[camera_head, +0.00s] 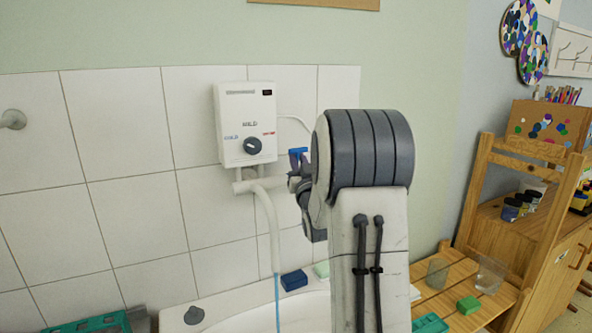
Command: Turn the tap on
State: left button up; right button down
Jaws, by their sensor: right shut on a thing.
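A white water heater (246,125) with a dark dial hangs on the tiled wall. A white pipe and spout (268,215) runs from beneath it down toward the white basin (305,312). A thin blue line, which looks like water, drops from the spout's end into the basin. A blue tap handle (298,152) shows just right of the heater's underside. My right gripper (297,172) is at this handle and shut on it; its fingers are small and partly hidden by my arm. My left gripper is out of view.
A blue sponge (293,280) lies on the basin's back rim, with a dark knob (194,315) to the left. A green tray (92,325) is at the lower left. A wooden shelf (465,280) with cups and sponges stands at right.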

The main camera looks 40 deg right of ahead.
dwell(0.3)
jog(key=c, duration=0.9)
grip_release()
jog(key=shift+s+f, duration=0.1)
jog(key=shift+s, duration=0.1)
jog(key=b+v, duration=0.3)
jog(key=v, duration=0.7)
jog(key=shift+a+b, duration=0.15)
jog(key=shift+b, duration=0.25)
